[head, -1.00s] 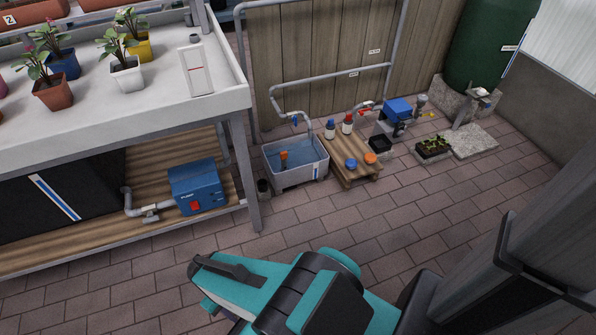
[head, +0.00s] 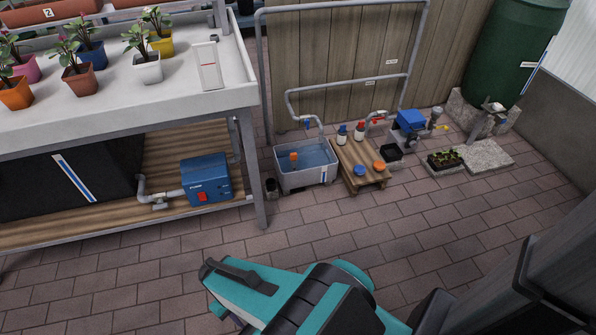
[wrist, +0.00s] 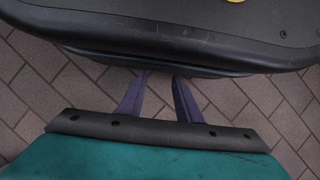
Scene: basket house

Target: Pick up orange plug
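An orange round piece (head: 379,165) lies on the low wooden pallet table (head: 352,158), to the right of a blue round piece (head: 359,170). Another orange piece (head: 294,158), upright, stands in the grey water basin (head: 320,178) to the left. I cannot tell from shape which is the plug. My gripper (wrist: 161,76) shows two purple fingers with a gap between them in the wrist view, empty, over paving. In the head view my teal arm is in the foreground, well short of both orange pieces; the fingers are mostly hidden there.
A white bench (head: 120,105) with potted plants stands at the left, a blue pump box (head: 206,178) on its lower shelf. Two bottles stand on the pallet's back edge. A black tray (head: 391,152) and planter (head: 443,160) lie right. The paving in front is open.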

